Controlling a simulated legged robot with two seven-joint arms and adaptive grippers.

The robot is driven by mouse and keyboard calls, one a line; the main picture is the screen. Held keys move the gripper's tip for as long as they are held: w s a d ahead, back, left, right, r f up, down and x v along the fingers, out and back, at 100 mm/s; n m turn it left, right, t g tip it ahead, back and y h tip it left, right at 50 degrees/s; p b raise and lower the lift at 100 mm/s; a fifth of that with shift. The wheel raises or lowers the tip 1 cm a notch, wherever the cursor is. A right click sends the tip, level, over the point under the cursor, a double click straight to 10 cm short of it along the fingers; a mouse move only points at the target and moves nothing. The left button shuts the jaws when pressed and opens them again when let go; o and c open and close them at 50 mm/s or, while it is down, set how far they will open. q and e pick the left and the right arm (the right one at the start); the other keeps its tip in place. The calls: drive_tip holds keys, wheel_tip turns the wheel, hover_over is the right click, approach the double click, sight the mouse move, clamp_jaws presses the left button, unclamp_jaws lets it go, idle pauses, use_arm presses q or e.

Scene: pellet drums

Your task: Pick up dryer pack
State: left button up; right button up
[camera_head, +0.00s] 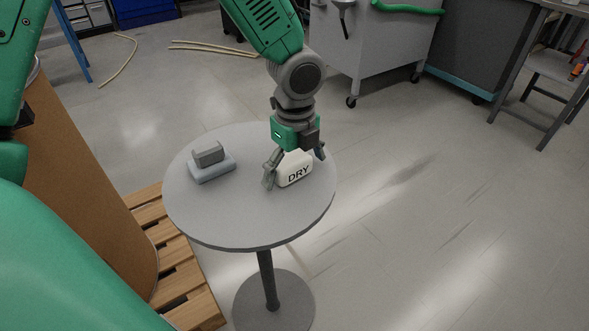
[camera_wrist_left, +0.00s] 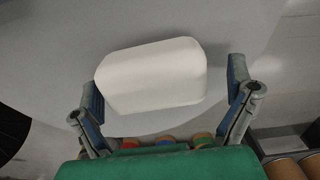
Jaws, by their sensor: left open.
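The dryer pack (camera_head: 295,171) is a white, rounded block marked "DRY". It sits on the right part of a round grey table (camera_head: 250,225). My left gripper (camera_head: 294,168) is over it from above, open, with one finger on each side of the pack. In the left wrist view the pack (camera_wrist_left: 152,76) lies between the spread fingers, a gap showing by the right finger. The left finger is close to the pack's left end; I cannot tell whether it touches. My right gripper is not in view.
A grey block on a blue-grey base (camera_head: 212,170) sits on the table's left part. A brown drum (camera_head: 90,190) stands on a wooden pallet (camera_head: 180,270) left of the table. A grey wheeled cart (camera_head: 375,45) is behind. The floor to the right is clear.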

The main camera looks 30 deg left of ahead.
use_arm(q)
drive_tip(key=shift+s, duration=0.1)
drive_tip(key=c, duration=0.5)
drive_tip(key=shift+a, duration=0.3)
drive_tip(key=c, duration=0.7)
drive_tip(key=shift+a+f, duration=0.15)
drive_tip(key=shift+a, duration=0.25)
